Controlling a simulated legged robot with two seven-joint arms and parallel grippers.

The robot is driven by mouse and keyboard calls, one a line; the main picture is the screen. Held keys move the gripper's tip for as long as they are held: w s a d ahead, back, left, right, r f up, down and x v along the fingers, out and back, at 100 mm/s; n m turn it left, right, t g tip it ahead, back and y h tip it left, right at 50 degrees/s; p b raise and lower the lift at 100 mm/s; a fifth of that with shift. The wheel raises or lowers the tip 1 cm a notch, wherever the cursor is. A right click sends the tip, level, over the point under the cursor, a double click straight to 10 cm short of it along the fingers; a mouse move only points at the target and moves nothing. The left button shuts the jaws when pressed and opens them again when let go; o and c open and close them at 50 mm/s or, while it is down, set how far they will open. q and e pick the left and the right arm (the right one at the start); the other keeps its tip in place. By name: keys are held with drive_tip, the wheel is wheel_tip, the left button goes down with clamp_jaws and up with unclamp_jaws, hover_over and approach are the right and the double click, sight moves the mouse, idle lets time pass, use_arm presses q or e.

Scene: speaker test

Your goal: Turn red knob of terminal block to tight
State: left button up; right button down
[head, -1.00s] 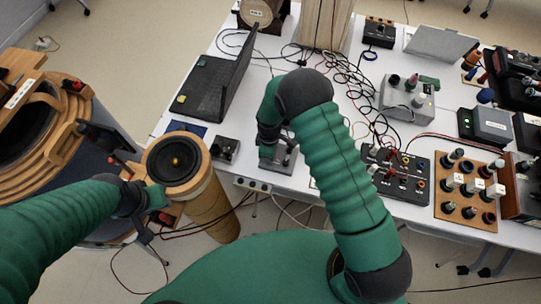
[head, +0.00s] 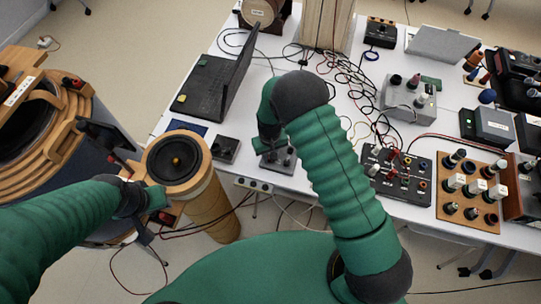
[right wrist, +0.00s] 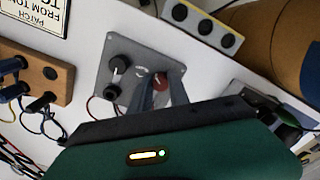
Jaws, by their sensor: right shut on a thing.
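The terminal block appears to be a small grey box (right wrist: 135,62) near the table's front edge; it also shows in the head view (head: 284,160), partly hidden by my right arm. In the right wrist view, two black knobs are on its left side and a red knob (right wrist: 160,82) is on its right. My right gripper (right wrist: 161,88) is shut on the red knob, one finger on each side, hiding part of it. My left gripper (head: 160,205) is beside the wooden speaker tube at the left; its fingers are too small to read.
A round speaker (head: 174,162) tops a wooden tube left of the table. A black box (head: 226,149) and a socket strip (head: 252,184) are near the grey box.

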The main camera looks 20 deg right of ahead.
drive_tip(key=m, duration=0.3)
drive_tip(key=shift+w+a+r+m, duration=0.1)
drive_tip(key=shift+w+r+m, duration=0.15)
drive_tip(key=shift+w+m, duration=0.15)
drive_tip(key=m, duration=0.3)
drive_tip(key=shift+m, duration=0.3)
drive_tip(key=m, duration=0.3)
drive_tip(key=shift+w+m+p, duration=0.1)
drive_tip(key=shift+m+p, duration=0.2)
drive_tip(key=shift+p, duration=0.05)
drive_tip(key=m, duration=0.4)
drive_tip(key=shift+m+p, duration=0.3)
drive_tip(key=shift+p, duration=0.05)
drive_tip(key=m, duration=0.3)
drive_tip(key=shift+m+p, duration=0.3)
drive_tip(key=m, duration=0.3)
drive_tip(key=shift+m+p, duration=0.3)
drive_tip(key=shift+p, duration=0.05)
drive_tip(key=m+p, duration=0.1)
drive_tip(key=m, duration=0.4)
drive_tip(key=shift+m, duration=0.3)
